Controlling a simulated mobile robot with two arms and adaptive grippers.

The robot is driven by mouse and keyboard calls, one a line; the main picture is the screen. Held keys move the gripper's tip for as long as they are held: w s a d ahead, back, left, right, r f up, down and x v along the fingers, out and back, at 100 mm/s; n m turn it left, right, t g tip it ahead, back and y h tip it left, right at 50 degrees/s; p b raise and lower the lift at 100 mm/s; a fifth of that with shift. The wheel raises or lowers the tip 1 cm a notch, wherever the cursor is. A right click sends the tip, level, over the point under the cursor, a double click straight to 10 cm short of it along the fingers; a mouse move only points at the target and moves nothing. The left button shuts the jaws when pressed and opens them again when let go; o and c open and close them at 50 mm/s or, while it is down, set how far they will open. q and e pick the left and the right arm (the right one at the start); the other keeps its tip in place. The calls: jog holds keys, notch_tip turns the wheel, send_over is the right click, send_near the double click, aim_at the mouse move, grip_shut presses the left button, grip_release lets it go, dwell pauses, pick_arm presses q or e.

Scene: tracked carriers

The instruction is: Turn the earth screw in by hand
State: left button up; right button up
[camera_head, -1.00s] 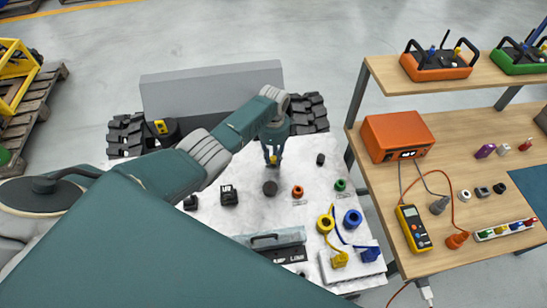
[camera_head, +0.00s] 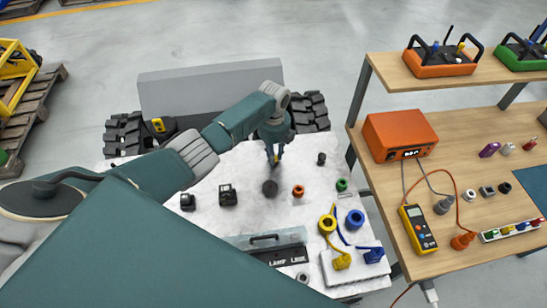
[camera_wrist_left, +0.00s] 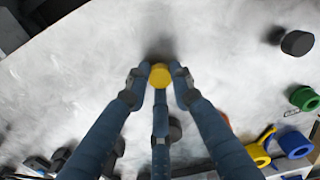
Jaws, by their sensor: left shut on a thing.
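The earth screw shows as a yellow round head (camera_wrist_left: 160,76) in the left wrist view, between the fingertips of my left gripper (camera_wrist_left: 158,88). In the head view my left gripper (camera_head: 274,158) reaches down over the far part of the white panel (camera_head: 225,235), and only a speck of yellow shows at its tips. The left gripper is shut on the yellow screw. The screw's shaft and whatever is under it are hidden. My right gripper is in neither view.
On the panel stand a dark knob (camera_head: 270,188), an orange ring (camera_head: 298,191), a green socket (camera_head: 342,185) and a small black post (camera_head: 321,159). Yellow (camera_head: 327,224) and blue (camera_head: 355,219) rings with cables lie front right. A wooden bench (camera_head: 455,200) stands to the right.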

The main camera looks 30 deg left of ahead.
pick_arm(q)
jog(key=m, duration=0.2)
jog(key=m+b, duration=0.1)
jog(key=m, duration=0.1)
jog(key=shift+w+a+f, duration=0.1)
jog(key=shift+w+a, duration=0.05)
jog(key=m+b, duration=0.1)
jog(key=m, duration=0.2)
jog(key=o, duration=0.9)
jog(key=shift+r, duration=0.2)
jog(key=shift+o, duration=0.2)
